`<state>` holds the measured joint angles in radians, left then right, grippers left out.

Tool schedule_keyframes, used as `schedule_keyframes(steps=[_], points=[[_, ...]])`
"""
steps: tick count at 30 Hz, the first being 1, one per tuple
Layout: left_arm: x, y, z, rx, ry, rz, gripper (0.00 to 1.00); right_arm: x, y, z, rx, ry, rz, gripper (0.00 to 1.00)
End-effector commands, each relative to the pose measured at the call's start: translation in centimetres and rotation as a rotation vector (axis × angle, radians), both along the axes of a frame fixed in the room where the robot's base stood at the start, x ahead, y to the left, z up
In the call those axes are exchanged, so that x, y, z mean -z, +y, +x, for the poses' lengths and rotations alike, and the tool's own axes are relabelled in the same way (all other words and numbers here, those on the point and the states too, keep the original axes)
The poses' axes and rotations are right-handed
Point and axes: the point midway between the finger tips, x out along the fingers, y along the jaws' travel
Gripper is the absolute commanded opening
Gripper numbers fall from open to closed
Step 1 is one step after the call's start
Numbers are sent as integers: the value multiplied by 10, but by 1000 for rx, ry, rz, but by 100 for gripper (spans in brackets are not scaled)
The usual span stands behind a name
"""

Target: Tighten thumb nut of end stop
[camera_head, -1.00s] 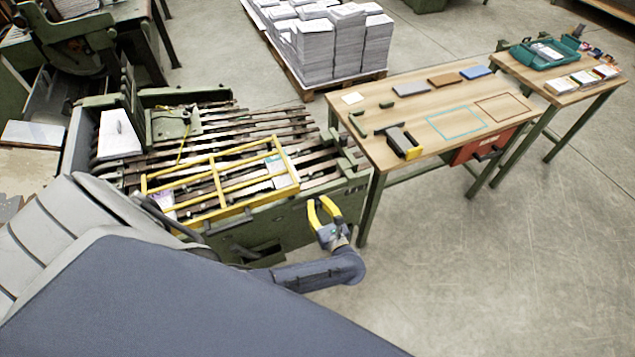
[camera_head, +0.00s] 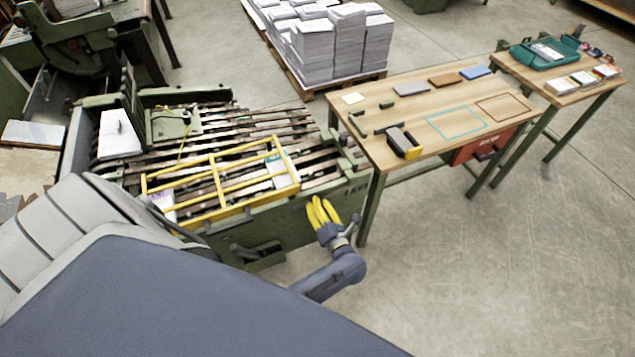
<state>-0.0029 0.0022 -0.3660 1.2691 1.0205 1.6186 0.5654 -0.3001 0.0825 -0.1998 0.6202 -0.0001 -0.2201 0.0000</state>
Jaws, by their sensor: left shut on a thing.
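My left gripper (camera_head: 322,211), with yellow fingers, is at the right front end of the green machine (camera_head: 285,222), in front of its side wall. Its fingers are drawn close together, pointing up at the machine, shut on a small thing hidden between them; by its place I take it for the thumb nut. The end stop cannot be told apart clearly; a dark green fitting (camera_head: 345,150) stands on the machine's right end, above the gripper. My right gripper is not in view.
A yellow frame (camera_head: 218,180) stands over the machine's slatted bed. A wooden table (camera_head: 380,160) with a black and yellow tool (camera_head: 405,143) stands close to the right. Paper stacks (camera_head: 335,45) are on a pallet behind. The floor at the right is clear.

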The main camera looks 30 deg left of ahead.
Motion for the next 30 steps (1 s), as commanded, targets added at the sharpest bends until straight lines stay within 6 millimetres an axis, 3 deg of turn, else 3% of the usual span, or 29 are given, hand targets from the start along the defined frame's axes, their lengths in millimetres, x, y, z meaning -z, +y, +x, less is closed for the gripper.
schedule_keyframes(steps=[15, 30], points=[[-2, -1, 3, 1, 352, 243, 0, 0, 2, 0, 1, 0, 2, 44], [-2, -2, 4, 5, 501, 344, 0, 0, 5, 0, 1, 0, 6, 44]])
